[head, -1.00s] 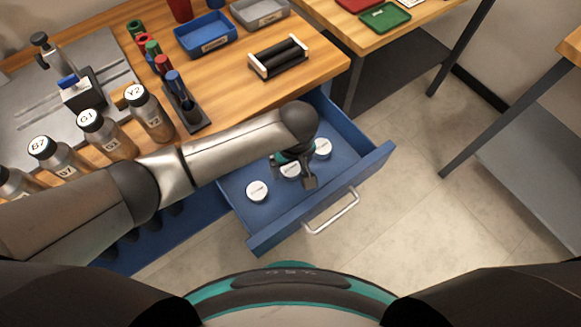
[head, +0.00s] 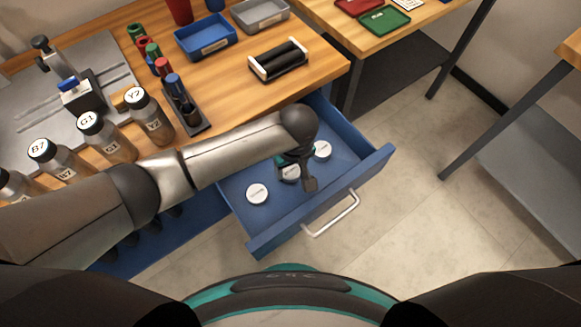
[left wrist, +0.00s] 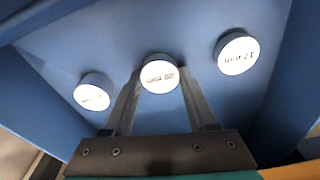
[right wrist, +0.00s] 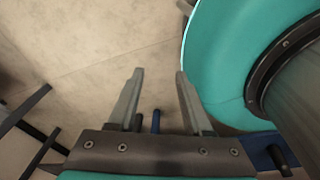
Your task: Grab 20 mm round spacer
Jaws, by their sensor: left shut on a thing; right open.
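The 20 mm round spacer (left wrist: 160,76) is a short round piece with a white top, and its label reads upside down in the left wrist view. It is the middle one of three spacers in the open blue drawer, and it shows partly hidden in the head view (head: 290,174). My left gripper (head: 296,177) reaches down into the drawer with a finger on either side of it, shut on it. My right gripper (right wrist: 159,75) is open and empty over the floor, away from the drawer.
A 17 mm spacer (left wrist: 237,52) and another spacer (left wrist: 93,92) stand on either side. The drawer (head: 240,200) has raised walls and a front handle (head: 332,214). Bottles (head: 150,115) and a black roller stand (head: 278,59) sit on the bench above.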

